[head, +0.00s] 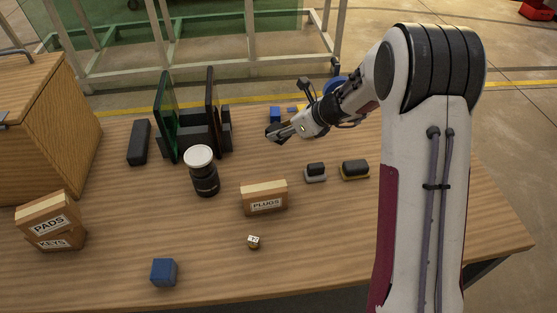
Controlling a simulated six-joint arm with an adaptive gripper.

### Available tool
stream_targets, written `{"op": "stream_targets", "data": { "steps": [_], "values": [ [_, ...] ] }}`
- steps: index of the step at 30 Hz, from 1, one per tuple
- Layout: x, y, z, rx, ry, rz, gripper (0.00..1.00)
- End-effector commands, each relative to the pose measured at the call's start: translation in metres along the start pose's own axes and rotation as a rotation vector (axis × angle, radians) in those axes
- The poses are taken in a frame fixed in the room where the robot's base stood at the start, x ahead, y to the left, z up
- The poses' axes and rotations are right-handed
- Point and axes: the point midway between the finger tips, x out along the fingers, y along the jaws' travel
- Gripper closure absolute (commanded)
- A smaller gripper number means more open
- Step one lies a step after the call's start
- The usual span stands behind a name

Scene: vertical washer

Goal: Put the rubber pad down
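My gripper (277,132) is above the table, right of the upright panels, pointing left. Its fingertips are dark and close together. The view is too small to tell whether they are shut or have a thin dark pad between them. I cannot clearly pick out a rubber pad. A small black-topped block on a grey base (315,173) and a similar one on a yellowish base (355,169) rest on the table (330,235), below and right of my gripper. A long dark block (139,142) lies at the left rear.
Green and dark panels (167,115) stand in a black holder, behind a black jar with a white lid (203,170). A PLUGS box (264,198), small die (254,241), blue cube (163,272) and PADS box (48,217) over a KEYS box occupy the table. The front right is clear.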

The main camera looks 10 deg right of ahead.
Motion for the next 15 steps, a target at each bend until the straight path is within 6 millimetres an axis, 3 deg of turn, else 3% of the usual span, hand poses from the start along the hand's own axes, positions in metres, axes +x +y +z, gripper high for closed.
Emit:
{"op": "stream_targets", "data": {
  "steps": [9, 15],
  "values": [
    [0.002, 0.000, -0.001, 0.000, 0.000, 0.001, 0.92],
    [0.014, 0.001, -0.014, 0.004, 0.001, 0.002, 0.92]
  ]
}}
